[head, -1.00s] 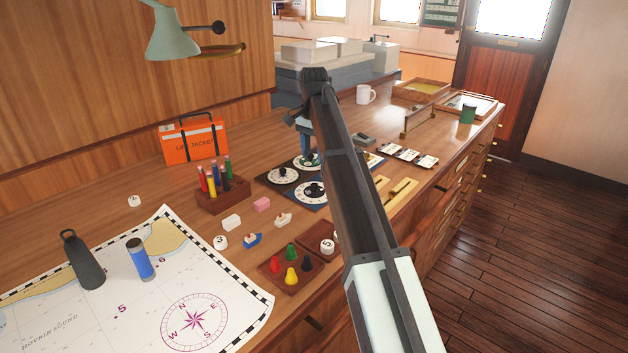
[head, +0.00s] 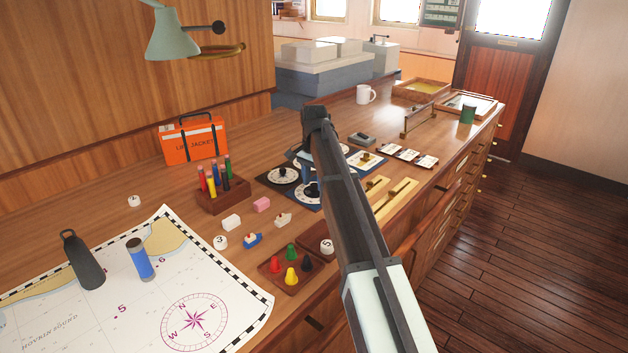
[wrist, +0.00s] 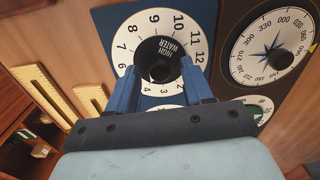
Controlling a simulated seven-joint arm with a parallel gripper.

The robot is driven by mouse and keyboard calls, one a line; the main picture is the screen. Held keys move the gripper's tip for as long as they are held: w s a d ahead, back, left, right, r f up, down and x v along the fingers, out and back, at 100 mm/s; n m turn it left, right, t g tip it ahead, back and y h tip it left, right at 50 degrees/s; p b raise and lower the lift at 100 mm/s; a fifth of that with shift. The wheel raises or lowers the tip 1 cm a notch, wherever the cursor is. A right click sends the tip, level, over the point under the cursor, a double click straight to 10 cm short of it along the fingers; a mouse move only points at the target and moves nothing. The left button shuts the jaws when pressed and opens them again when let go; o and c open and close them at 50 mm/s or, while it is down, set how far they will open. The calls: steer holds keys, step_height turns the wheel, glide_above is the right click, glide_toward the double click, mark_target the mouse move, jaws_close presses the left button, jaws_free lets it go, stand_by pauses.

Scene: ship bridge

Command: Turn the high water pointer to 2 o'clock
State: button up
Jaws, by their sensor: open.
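The high water dial (wrist: 147,29) is a white ring numbered like a clock on a blue board, with a black centre lettered HIGH WATER. Its dark round knob (wrist: 160,70) stands at the centre; which hour the pointer marks is unclear. My gripper (wrist: 158,80) is open, its blue fingers on either side of the knob; I cannot tell whether they touch it. The lower dial is partly hidden by the fingers. In the head view my gripper (head: 306,172) is over the dial (head: 308,198), with my arm covering part of the boards.
A compass-style dial (wrist: 272,52) on a black board lies right of the high water dial in the wrist view, with a green-centred dial below it.

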steer(key=shift+c, duration=0.2)
jaws_close()
steer(key=shift+n, duration=0.3)
steer(key=n, duration=0.5)
steer(key=shift+n, duration=0.3)
steer(key=n, duration=0.5)
steer(key=shift+d, duration=0.1)
steer(key=shift+n, duration=0.4)
steer(key=shift+w, duration=0.1)
steer(key=shift+o, duration=0.2)
jaws_free()
